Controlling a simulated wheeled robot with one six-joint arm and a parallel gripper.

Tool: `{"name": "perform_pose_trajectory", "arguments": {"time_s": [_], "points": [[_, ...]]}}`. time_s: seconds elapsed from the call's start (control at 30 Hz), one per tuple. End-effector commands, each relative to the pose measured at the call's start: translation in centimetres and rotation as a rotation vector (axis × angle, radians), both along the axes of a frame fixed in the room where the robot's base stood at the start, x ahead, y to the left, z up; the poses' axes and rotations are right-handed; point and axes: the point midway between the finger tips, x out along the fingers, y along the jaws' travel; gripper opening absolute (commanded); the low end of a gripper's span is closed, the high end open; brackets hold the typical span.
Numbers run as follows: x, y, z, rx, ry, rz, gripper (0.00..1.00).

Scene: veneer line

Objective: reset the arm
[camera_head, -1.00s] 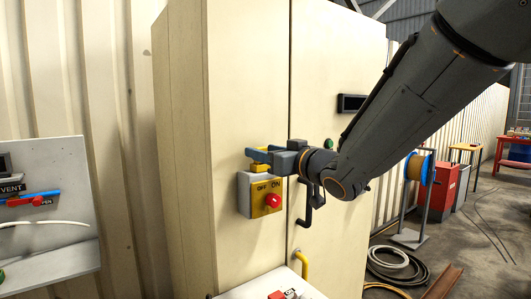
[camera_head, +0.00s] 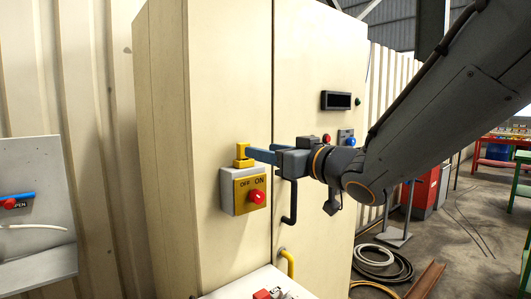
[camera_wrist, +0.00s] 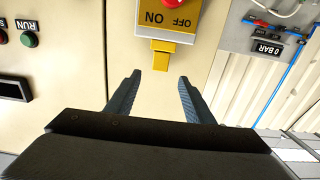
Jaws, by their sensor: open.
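My gripper (camera_head: 252,154) is open and empty in front of the beige cabinet (camera_head: 225,80), with its blue fingers pointing left. A yellow lever (camera_head: 243,155) stands up on top of a grey switch box (camera_head: 228,192) with a yellow plate marked OFF and ON and a red knob (camera_head: 257,197). In the wrist view my gripper (camera_wrist: 159,79) has its fingers spread, and the yellow lever (camera_wrist: 161,57) shows between and just beyond the tips, with gaps on both sides. My forearm reaches in from the upper right.
A black door handle (camera_head: 290,202) hangs under my gripper. Red (camera_head: 326,138) and blue (camera_head: 350,142) controls sit behind my wrist. A white ledge (camera_head: 240,287) is below. A grey panel (camera_head: 40,165) stands left. Coiled hoses (camera_head: 383,262) lie on the floor at right.

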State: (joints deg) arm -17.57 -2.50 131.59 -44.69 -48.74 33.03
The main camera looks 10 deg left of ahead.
Motion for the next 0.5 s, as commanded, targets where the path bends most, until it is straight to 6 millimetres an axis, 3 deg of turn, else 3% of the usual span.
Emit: {"name": "perform_pose_trajectory", "arguments": {"time_s": [0.17,0.27,0.37,0.5], "points": [[0.2,-0.2,-0.2,-0.004,0.005,-0.008,0.48],[1.0,-1.5,-1.7,-0.03,0.033,-0.059,0.48],[2.6,-4.7,-4.8,-0.087,0.103,-0.169,0.48],[4.0,-11.2,-11.5,-0.207,0.263,-0.365,0.48]]}}
